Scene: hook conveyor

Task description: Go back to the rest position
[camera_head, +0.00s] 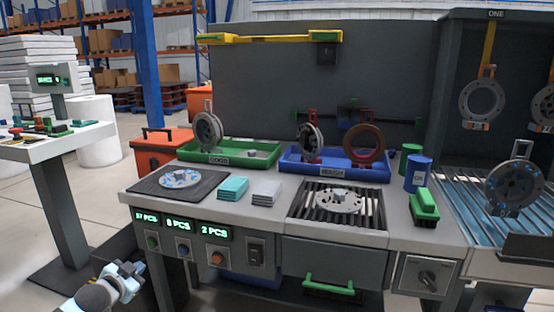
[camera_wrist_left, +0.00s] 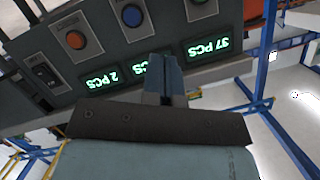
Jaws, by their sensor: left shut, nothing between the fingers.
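My left gripper (camera_head: 128,277) is low at the left, in front of the workbench (camera_head: 270,222) and below its top. It is shut and empty. In the left wrist view the closed fingers (camera_wrist_left: 168,82) point at the bench's front panel, with the counter displays (camera_wrist_left: 206,48) close by. My right gripper is not seen in the head view.
On the bench are a dark mat (camera_head: 150,187) with a metal disc, a green tray (camera_head: 260,163), a blue tray (camera_head: 370,174) and a grate (camera_head: 370,207) with a disc. A green drawer handle (camera_head: 330,287) juts out below. Conveyor (camera_head: 460,205) at right.

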